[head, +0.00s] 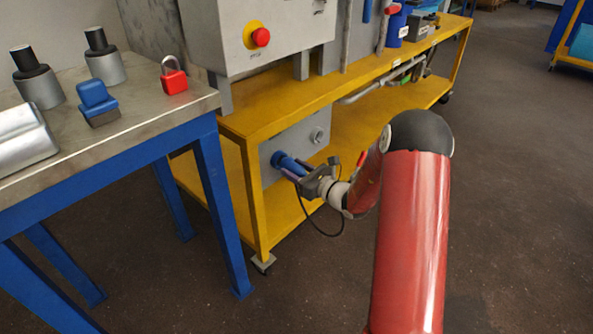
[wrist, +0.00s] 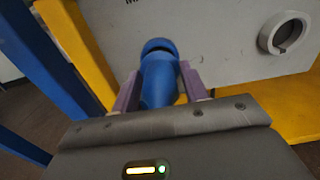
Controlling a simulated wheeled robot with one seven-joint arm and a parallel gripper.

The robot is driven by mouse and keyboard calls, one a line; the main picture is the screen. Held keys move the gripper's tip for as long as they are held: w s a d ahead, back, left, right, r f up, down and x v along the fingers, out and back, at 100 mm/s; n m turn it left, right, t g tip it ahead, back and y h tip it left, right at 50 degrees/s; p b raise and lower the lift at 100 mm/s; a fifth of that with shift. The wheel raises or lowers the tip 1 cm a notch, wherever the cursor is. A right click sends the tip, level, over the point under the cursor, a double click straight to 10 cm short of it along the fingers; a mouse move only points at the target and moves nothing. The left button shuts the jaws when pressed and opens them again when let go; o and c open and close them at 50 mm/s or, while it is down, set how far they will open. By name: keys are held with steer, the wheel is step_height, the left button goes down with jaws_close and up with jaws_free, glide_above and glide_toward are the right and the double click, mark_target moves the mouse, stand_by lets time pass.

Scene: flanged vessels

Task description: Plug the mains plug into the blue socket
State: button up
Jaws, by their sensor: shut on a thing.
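My gripper (head: 300,172) is shut on a blue mains plug (head: 288,163), with a finger on each side of it. The plug also shows in the wrist view (wrist: 158,82), pointing at a grey panel (wrist: 225,40). A dark band and a blue rim (wrist: 158,43) show at the plug's far end, close to the panel. The blue socket is not clearly distinct from the plug, and I cannot tell whether the two are joined. A black cable (head: 321,232) hangs in a loop below my gripper.
A round grey fitting (wrist: 287,35) is on the panel right of the plug. The panel is within a yellow wheeled bench (head: 258,205). A blue-legged table (head: 208,170) stands left, carrying a red padlock (head: 174,80) and metal vessels. Floor is clear at right.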

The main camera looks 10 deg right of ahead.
steer(key=shift+w+a, duration=0.15)
steer(key=shift+w, duration=0.1)
steer(key=shift+x, duration=0.85)
steer(key=o, duration=1.4)
steer(key=shift+c, duration=0.2)
steer(key=shift+s, duration=0.1)
steer(key=v, duration=0.8)
steer(key=shift+b, duration=0.35)
